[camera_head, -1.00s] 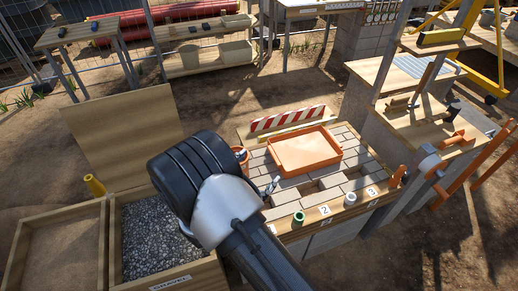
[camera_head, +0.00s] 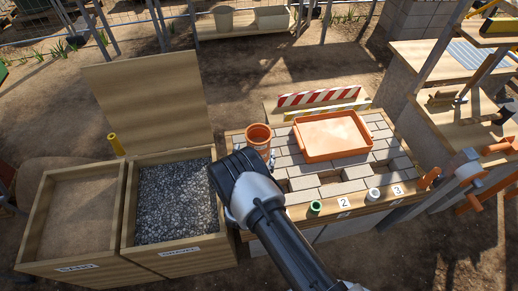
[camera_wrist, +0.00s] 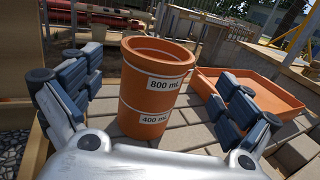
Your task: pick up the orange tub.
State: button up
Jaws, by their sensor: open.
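The orange tub (camera_head: 258,136) stands upright at the left back corner of the paved bench top in the head view. In the wrist view the tub (camera_wrist: 155,92) is large and central, with white labels reading 800 mL and 400 mL. My gripper (camera_wrist: 160,82) is open, with one dark padded finger on each side of the tub in the picture. Gaps show between the tub and both fingers, and I cannot tell how far the tub reaches between them.
A shallow orange tray (camera_head: 333,136) lies right of the tub on the paved bench. A red-white striped board (camera_head: 320,94) stands behind. A green-topped jar (camera_head: 315,208) and a white one (camera_head: 373,195) stand along the front edge. A gravel box (camera_head: 175,200) is to the left.

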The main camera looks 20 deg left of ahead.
aim_at(261, 126)
jog(key=w+b, duration=0.1)
jog(key=w, duration=0.1)
jog(key=w+a, duration=0.1)
jog(key=w, duration=0.2)
jog(key=w+b, duration=0.1)
jog(key=w, duration=0.2)
jog(key=shift+w+a+b, duration=0.2)
jog(key=shift+a+b, duration=0.1)
jog(key=shift+c, duration=0.3)
jog(key=c, duration=1.5)
jog(key=shift+r, duration=0.1)
jog(key=shift+c, duration=0.2)
jog(key=shift+r, duration=0.1)
notch_tip(261, 126, up, 20)
jog(key=p, duration=0.6)
jog(key=shift+a, duration=0.1)
